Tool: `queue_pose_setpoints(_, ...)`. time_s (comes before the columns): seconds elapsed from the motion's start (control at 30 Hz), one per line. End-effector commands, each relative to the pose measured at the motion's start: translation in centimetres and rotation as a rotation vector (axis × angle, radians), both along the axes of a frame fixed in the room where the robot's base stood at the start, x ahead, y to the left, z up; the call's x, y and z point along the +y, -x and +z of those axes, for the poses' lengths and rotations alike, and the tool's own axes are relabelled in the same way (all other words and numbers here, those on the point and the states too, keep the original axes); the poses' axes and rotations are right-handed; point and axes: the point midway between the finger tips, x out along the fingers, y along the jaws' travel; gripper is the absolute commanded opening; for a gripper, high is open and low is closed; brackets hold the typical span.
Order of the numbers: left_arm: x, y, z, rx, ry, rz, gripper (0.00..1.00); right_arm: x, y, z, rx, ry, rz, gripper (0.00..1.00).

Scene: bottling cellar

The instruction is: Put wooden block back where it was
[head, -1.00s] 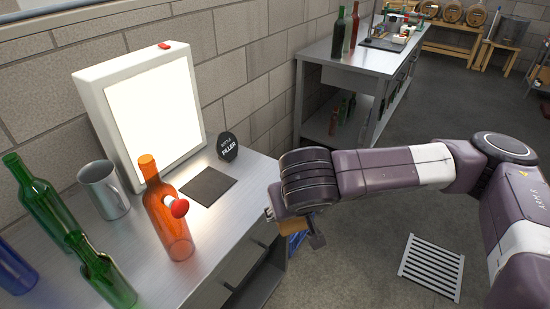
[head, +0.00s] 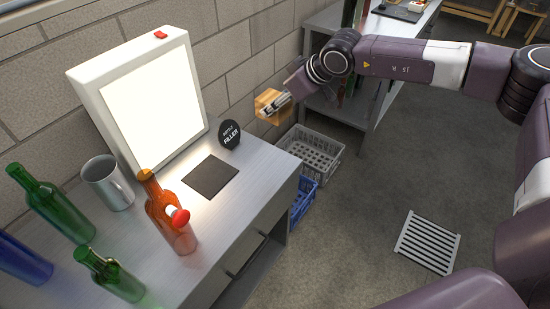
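My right gripper (head: 273,108) comes in from the right and is shut on the block. Its fingers partly cover the block. A dark square mat (head: 210,176) lies bare on the table, left of and below the block in the picture. My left gripper is not in view.
A grey crate (head: 322,156) and a blue crate (head: 304,200) are on the floor.

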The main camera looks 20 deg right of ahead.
Motion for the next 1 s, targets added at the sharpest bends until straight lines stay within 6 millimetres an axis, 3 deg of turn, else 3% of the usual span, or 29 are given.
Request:
queue_pose_setpoints(0.27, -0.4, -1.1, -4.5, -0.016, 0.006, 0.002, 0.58, 0.0, 0.2, -6.6, 0.008, -0.002, 0.0, 0.0)
queue_pose_setpoints(0.63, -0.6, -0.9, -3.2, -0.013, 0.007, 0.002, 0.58, 0.0, 0.1, -13.7, 0.004, -0.001, 0.001, 0.0)
queue_pose_setpoints(1.0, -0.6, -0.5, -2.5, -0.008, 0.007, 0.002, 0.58, 0.1, 0.1, -18.0, 0.004, 0.001, 0.002, 0.0)
